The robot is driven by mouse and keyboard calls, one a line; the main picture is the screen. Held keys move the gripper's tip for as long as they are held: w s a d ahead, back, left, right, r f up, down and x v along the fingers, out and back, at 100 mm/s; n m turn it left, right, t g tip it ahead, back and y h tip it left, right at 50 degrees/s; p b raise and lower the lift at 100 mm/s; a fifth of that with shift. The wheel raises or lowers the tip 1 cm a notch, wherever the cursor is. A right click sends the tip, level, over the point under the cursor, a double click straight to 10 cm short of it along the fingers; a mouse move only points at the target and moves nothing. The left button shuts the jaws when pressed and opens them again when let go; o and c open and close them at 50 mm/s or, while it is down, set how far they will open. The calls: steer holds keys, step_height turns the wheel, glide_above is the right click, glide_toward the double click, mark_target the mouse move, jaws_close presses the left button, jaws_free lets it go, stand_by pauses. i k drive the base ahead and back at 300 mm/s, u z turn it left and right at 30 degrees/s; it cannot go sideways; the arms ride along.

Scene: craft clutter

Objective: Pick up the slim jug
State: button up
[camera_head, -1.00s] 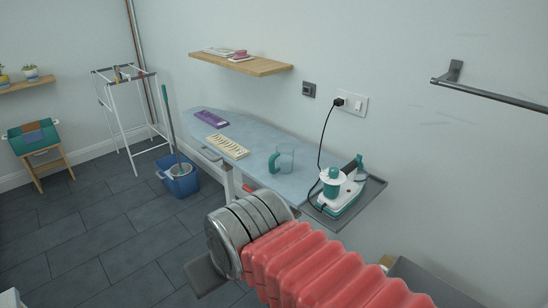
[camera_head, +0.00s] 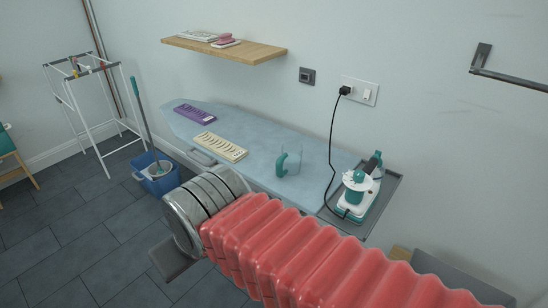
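The jug (camera_head: 291,163), see-through with a teal handle on its left, stands upright on the pale blue ironing board (camera_head: 255,140). My arm, with a red ribbed sleeve, crosses the foreground from the lower right. It ends in a grey metal cuff at the lower middle. A dark flat piece of my gripper (camera_head: 176,258) shows below the cuff, left of and nearer than the jug and clear of it. The fingertips are not clearly visible, so I cannot tell their opening. Nothing held can be seen.
A purple tray (camera_head: 195,114) and a cream slotted tray (camera_head: 222,147) lie on the board. An iron (camera_head: 357,200) with a black cord sits on the grey rest at right. A wooden shelf (camera_head: 225,50) overhangs behind. A blue bucket (camera_head: 158,178) stands left.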

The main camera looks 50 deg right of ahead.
mark_target(289, 163)
steer(key=i, duration=0.95)
steer(key=z, duration=1.1)
